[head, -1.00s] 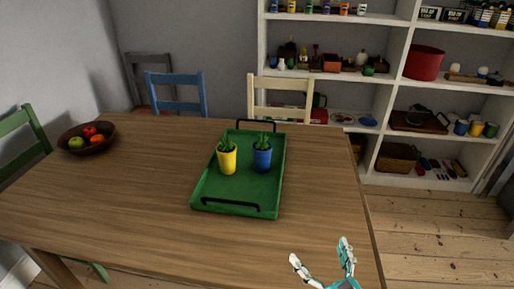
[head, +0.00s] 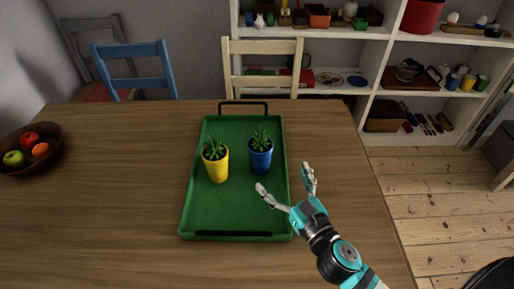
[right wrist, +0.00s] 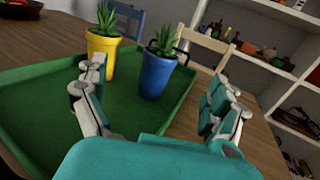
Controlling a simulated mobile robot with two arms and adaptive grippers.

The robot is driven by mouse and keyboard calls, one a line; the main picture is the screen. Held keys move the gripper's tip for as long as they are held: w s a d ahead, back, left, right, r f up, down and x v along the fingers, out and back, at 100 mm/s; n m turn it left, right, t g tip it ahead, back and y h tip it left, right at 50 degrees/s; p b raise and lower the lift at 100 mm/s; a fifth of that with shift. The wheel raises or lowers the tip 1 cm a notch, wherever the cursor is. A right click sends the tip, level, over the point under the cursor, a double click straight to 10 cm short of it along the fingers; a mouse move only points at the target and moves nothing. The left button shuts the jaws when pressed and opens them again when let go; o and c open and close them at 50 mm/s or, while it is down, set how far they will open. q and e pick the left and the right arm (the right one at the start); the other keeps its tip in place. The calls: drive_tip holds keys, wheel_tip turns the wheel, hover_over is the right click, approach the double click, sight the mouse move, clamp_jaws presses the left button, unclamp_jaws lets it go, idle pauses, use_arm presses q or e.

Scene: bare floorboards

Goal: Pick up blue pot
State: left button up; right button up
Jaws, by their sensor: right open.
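The blue pot (head: 260,160) holds a green plant and stands upright on the green tray (head: 225,215), right of the yellow pot (head: 217,169). My right gripper (head: 284,180) is open and empty, in front of the blue pot and over the tray's right edge. In the right wrist view the blue pot (right wrist: 156,76) stands ahead, between the two spread fingers (right wrist: 157,95), without contact. The yellow pot (right wrist: 102,54) is to its left, behind the left finger. My left gripper is out of view.
The tray lies on a wooden table (head: 110,200) and has dark handles. A bowl of fruit (head: 50,158) stands at the left. Chairs (head: 262,65) line the far side; shelves (head: 375,100) stand behind. The table is clear around the tray.

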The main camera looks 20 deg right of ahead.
approach(260, 144)
drive_tip(key=w, duration=0.5)
drive_tip(key=w+a+p, duration=0.1)
drive_tip(key=shift+f, duration=0.3)
drive_tip(key=shift+w, duration=0.2)
drive_tip(key=shift+w+f, duration=0.1)
drive_tip(key=shift+w, duration=0.25)
drive_tip(key=w, duration=0.3)
drive_tip(key=shift+w+f, duration=0.35)
drive_tip(key=shift+w+a, duration=0.1)
drive_tip(key=shift+w, duration=0.3)
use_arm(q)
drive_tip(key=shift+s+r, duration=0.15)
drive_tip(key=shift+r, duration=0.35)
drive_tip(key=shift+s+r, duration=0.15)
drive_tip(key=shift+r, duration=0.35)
use_arm(e)
drive_tip(key=shift+s, duration=0.1)
